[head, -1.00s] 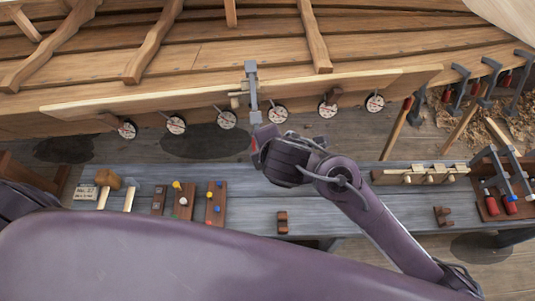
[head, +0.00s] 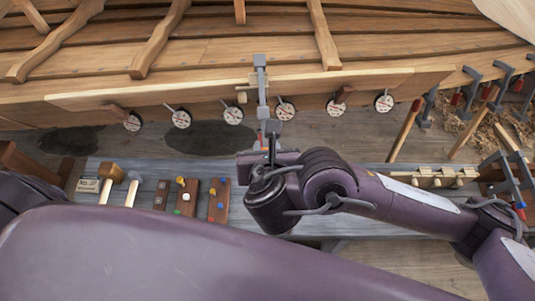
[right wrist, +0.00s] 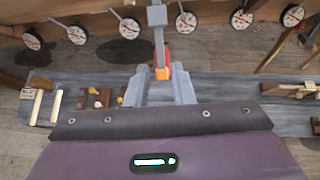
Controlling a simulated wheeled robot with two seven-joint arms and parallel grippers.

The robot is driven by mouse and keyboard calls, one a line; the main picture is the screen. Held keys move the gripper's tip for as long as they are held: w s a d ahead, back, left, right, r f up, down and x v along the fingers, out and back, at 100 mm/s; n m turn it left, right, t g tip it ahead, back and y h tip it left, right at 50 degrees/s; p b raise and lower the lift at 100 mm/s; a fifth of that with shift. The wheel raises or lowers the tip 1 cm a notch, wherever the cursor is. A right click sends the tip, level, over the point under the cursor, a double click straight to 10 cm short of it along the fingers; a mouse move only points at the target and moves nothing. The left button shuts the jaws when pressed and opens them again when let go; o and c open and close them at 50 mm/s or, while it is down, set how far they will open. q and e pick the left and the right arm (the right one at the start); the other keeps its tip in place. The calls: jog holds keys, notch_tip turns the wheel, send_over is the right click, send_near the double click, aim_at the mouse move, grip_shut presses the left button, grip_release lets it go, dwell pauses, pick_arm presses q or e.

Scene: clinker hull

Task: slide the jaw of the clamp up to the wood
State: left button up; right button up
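The clamp (head: 262,90) is a grey bar hanging over the edge of the long plank (head: 200,90) on the hull. Its upper end rests at the plank's top. The right wrist view shows its bar (right wrist: 158,45) with a red and orange handle (right wrist: 162,72) at the lower end. My right gripper (head: 270,145) is below the clamp; the right wrist view shows its two fingers (right wrist: 162,88) apart, one on each side of the handle's end. I cannot tell whether they touch it. The sliding jaw is hard to make out. My left gripper is out of view.
Several round dials (head: 233,115) hang along the plank's lower edge beside the clamp. More clamps (head: 470,85) stand at the right near wood shavings.

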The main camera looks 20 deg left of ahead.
aim_at(264, 119)
jog(key=b+x, duration=0.7)
jog(key=x, duration=0.3)
jog(key=shift+f, duration=0.1)
jog(key=shift+w+a, duration=0.1)
jog(key=shift+w, duration=0.15)
jog(key=shift+w+a+r, duration=0.2)
jog(key=shift+w, duration=0.25)
jog(key=shift+w+a+r, duration=0.15)
jog(key=shift+w+r, duration=0.05)
jog(key=shift+w, duration=0.25)
jog(key=shift+c, duration=0.4)
jog(key=shift+w+a+r+p, duration=0.3)
jog(key=shift+w+r+p, duration=0.05)
jog(key=shift+w+r, duration=0.35)
dwell(1.2)
jog(key=shift+f, duration=0.1)
jog(key=shift+s+d+f, duration=0.2)
jog(key=shift+s, duration=0.3)
jog(key=shift+o, duration=1.2)
